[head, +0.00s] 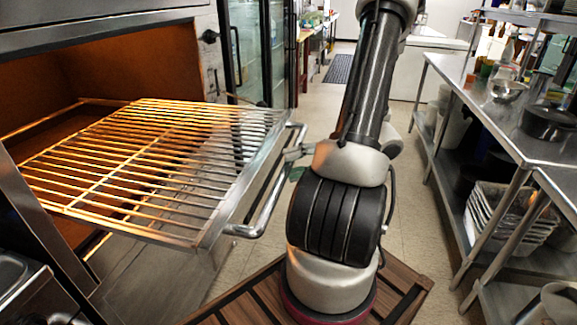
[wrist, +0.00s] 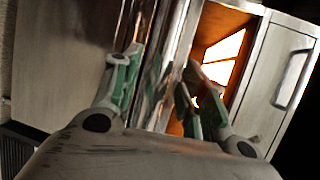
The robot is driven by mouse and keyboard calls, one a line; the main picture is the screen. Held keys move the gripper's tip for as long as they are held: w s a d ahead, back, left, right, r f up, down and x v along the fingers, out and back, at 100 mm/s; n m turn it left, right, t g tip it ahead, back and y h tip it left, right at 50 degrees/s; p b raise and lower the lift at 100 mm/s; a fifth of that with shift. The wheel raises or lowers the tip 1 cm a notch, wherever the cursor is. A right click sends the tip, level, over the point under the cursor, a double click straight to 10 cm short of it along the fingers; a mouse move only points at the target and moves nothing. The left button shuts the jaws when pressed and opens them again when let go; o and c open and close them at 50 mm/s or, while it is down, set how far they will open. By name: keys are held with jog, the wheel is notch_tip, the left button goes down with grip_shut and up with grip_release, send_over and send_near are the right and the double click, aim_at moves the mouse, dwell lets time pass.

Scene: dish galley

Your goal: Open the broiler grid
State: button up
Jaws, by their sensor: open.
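The broiler grid (head: 150,168) is a rack of metal bars in a steel frame. In the head view it sticks well out of the broiler's glowing opening at the left. A tubular handle (head: 268,207) runs along its front edge. My gripper (head: 296,155) is at the handle's farther half, partly hidden by my arm. In the wrist view my gripper's green-padded fingers (wrist: 160,85) are spread apart, with shiny metal bars showing between and beyond them. I cannot tell whether either finger touches the handle.
The broiler (head: 100,20) stands at the left. A steel table (head: 480,105) with pots and stacked trays on its shelves stands at the right. Glass-door fridges (head: 252,50) stand behind the broiler. Tiled floor (head: 408,190) is clear between my arm and the table.

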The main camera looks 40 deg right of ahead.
jog(key=v, duration=1)
jog(key=shift+a, duration=0.1)
jog(key=s+a+m+g+h, duration=0.2)
jog(key=s+m+g+h, duration=0.2)
jog(key=s+g+h, duration=0.3)
jog(key=w+a+r+n+t+h, duration=0.1)
jog(key=w+a+r+n+h, duration=0.2)
jog(key=a+r+n, duration=0.2)
jog(key=w+a+r+n+t+h, duration=0.2)
jog(key=w+a+r+n+h, duration=0.1)
jog(key=a+r+n, duration=0.3)
notch_tip(320, 180, up, 3)
jog(key=shift+w+a+r+h, duration=0.2)
jog(key=shift+w+a+h, duration=0.2)
jog(key=shift+w+a, duration=0.45)
